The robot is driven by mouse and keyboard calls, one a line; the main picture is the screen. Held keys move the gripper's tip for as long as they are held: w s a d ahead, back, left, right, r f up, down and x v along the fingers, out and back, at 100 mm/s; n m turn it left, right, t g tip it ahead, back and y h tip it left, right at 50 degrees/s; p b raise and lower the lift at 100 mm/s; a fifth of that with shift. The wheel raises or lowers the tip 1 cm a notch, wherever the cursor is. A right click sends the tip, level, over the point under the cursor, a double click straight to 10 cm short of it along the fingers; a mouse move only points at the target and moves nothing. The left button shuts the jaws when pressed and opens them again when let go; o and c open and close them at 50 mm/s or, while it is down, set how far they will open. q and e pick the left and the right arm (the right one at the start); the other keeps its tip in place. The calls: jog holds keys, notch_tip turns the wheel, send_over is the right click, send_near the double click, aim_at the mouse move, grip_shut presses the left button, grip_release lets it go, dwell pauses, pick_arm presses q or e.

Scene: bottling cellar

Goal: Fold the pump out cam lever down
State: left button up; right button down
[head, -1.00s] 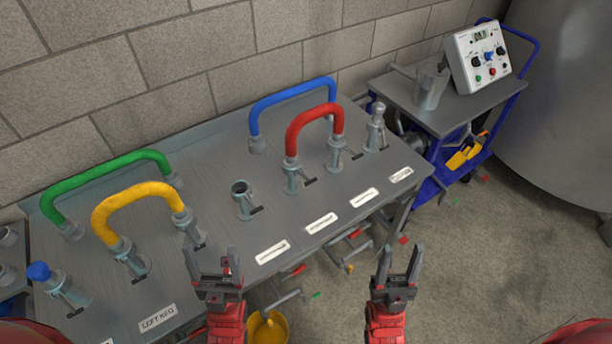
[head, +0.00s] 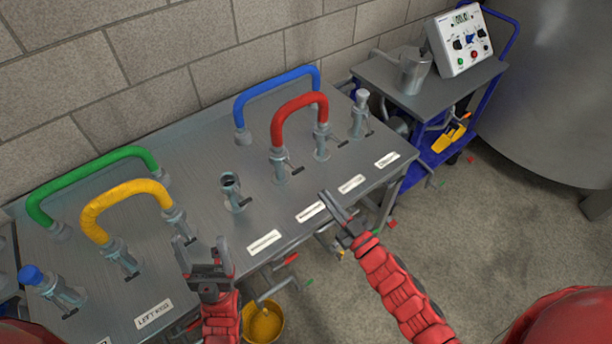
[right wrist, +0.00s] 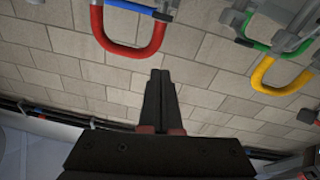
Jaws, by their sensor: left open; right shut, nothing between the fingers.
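The grey bench panel (head: 205,225) carries a row of metal couplings with small dark cam levers. The labels in front of the right-hand couplings are too small to read, so I cannot tell which is pump out. A red hose (head: 298,103) joins two couplings, with levers (head: 297,171) and (head: 343,144) sticking out at their bases. An open-topped coupling (head: 231,188) stands left of them. My right gripper (head: 332,203) is shut and empty at the panel's front edge, near the labels. It also shows shut in the right wrist view (right wrist: 160,85). My left gripper (head: 202,248) is open and empty over the front edge.
Yellow (head: 125,193) and green (head: 90,178) hoses arch over the left side, a blue hose (head: 275,88) behind the red. A capped coupling (head: 360,115) stands at right. A yellow bucket (head: 263,325) is below the front edge.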

jog(key=w+a+f+p, duration=0.2)
jog(key=w+a+p, duration=0.2)
jog(key=w, duration=0.6)
jog(key=shift+a+f+p, duration=0.4)
jog(key=shift+a, duration=0.3)
notch_tip(320, 180, down, 6)
jog(key=t+b, duration=0.1)
jog(key=b, duration=0.6)
jog(key=t+y+b, duration=0.1)
jog(key=b, duration=0.6)
jog(key=shift+s+d+f, duration=0.1)
jog(key=shift+s+f, duration=0.05)
jog(key=shift+f, duration=0.1)
jog(key=shift+w+a+f+b, duration=0.1)
jog(key=shift+w+f+b, duration=0.1)
jog(key=shift+f+b, duration=0.35)
jog(key=shift+w+a+f+b, duration=0.1)
jog(key=shift+w+f+b, duration=0.2)
jog(key=shift+b, duration=0.45)
jog(key=shift+s, duration=0.15)
